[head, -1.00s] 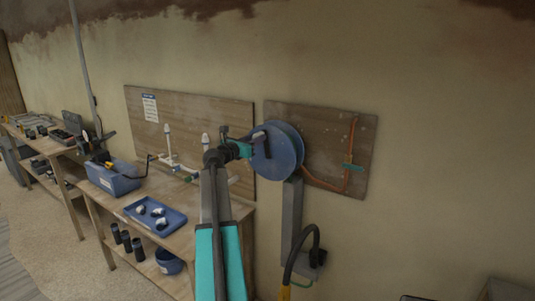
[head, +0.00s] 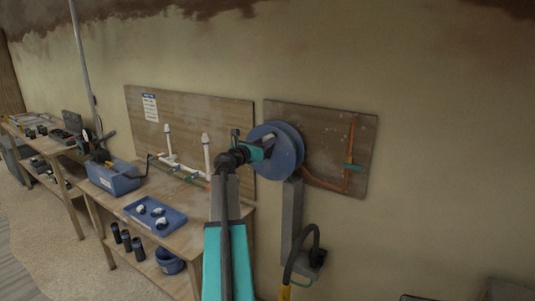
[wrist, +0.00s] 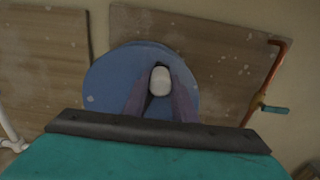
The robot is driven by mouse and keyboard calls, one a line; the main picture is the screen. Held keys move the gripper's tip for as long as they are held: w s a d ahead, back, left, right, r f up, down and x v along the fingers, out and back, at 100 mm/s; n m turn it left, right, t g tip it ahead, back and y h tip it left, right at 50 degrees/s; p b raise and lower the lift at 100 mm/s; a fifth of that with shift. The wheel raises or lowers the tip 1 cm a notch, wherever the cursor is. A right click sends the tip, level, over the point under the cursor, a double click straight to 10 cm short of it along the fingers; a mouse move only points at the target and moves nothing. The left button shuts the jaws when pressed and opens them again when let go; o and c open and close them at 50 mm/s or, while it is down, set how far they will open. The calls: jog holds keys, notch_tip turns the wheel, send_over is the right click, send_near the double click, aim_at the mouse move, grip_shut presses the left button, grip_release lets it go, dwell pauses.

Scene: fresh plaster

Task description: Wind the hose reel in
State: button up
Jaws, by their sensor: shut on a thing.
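The blue hose reel (head: 288,150) is mounted in front of a wooden board (head: 330,190) on the wall. It also shows as a blue disc in the wrist view (wrist: 105,85). My gripper (head: 268,148) is at the reel's front face. In the wrist view my gripper (wrist: 160,95) has its two fingers on either side of a pale rounded handle (wrist: 160,80), shut on it. No wound hose can be made out on the reel.
An orange pipe with a teal lever (head: 354,167) runs on the board right of the reel. A grey post (head: 291,220) stands below it. A workbench with a blue tray (head: 155,215) and a blue bin (head: 113,178) is at left. White pipes (head: 207,150) stand behind my arm.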

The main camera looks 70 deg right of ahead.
jog(key=shift+s+a+f+b, duration=0.15)
jog(key=shift+s+f+b, duration=0.1)
jog(key=shift+s+f, duration=0.3)
jog(key=shift+s+a+f+b, duration=0.2)
jog(key=shift+s+f, duration=0.15)
jog(key=shift+s, duration=0.45)
jog(key=shift+s+a+f+b, duration=0.1)
jog(key=shift+s+f+b, duration=0.15)
jog(key=shift+s+f, duration=0.3)
jog(key=shift+s+r, duration=0.1)
jog(key=shift+r, duration=0.05)
jog(key=shift+s+a+f+b, duration=0.1)
jog(key=shift+s+f+b, duration=0.35)
jog(key=shift+f, duration=0.3)
jog(key=shift+s+a+f+b, duration=0.1)
jog(key=shift+s+f+b, duration=0.15)
jog(key=shift+f+b, duration=0.4)
jog(key=shift+s+a+f+b, duration=0.1)
jog(key=shift+s+f+b, duration=0.3)
jog(key=shift+f, duration=0.45)
